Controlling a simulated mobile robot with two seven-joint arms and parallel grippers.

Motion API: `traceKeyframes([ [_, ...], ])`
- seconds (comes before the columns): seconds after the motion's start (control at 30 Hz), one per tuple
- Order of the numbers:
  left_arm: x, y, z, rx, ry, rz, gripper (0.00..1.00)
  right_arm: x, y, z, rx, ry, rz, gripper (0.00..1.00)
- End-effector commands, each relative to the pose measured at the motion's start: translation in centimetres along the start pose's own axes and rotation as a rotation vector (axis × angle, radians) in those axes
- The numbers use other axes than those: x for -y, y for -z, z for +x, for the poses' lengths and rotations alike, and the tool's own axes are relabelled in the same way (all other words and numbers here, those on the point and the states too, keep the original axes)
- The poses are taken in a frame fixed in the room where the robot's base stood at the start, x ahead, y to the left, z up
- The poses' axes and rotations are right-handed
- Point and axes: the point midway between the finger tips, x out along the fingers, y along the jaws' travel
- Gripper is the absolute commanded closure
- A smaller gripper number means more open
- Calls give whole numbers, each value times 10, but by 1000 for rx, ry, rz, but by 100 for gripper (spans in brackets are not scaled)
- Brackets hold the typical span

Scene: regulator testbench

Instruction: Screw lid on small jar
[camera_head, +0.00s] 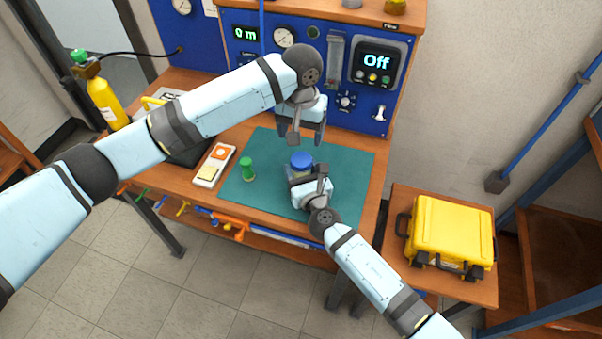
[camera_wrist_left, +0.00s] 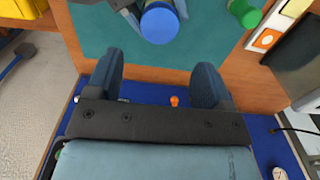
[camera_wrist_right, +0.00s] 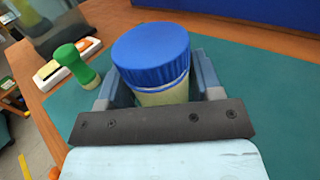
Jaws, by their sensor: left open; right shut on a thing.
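The small jar (camera_wrist_right: 165,97) stands upright on the green mat (camera_head: 345,165). The blue lid (camera_wrist_right: 150,50) sits on top of the jar; whether it is fully tight cannot be told. The lid also shows in the head view (camera_head: 301,161) and at the top of the left wrist view (camera_wrist_left: 160,24). My right gripper (camera_head: 307,181) is shut on the jar's body, with one finger on each side, below the lid. My left gripper (camera_head: 306,136) is open and empty, pointing down behind and above the jar. In the left wrist view its fingers (camera_wrist_left: 165,85) have nothing between them.
A green-topped object (camera_head: 247,170) stands left of the jar, beside a white tray (camera_head: 213,165). The blue regulator panel (camera_head: 335,110) rises behind my left gripper. A yellow case (camera_head: 450,235) sits on the side table. The mat's right part is clear.

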Motion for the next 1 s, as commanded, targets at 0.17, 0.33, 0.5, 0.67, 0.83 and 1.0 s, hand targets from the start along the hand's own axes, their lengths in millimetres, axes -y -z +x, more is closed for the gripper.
traceKeyframes([
  [0.17, 0, 0, 1, 0, 0, 0, 26, 0, 0, 0, 1, 0, 0, 100],
  [0.33, 0, 0, 9, 2, 0, -1, 26, 0, 0, 0, 1, 0, 0, 100],
  [0.5, 0, -1, 34, 3, 1, -1, 26, 0, 0, 0, 1, 0, 0, 100],
  [0.67, 0, 0, 58, 2, 0, -1, 26, 0, 0, 0, 1, 0, 0, 100],
  [0.83, 0, 0, 75, 1, -1, -1, 26, 0, 0, 0, 1, 0, 0, 100],
  [1.0, 0, 0, 81, 1, 0, -1, 26, 0, 0, 0, 1, 0, 0, 100],
])
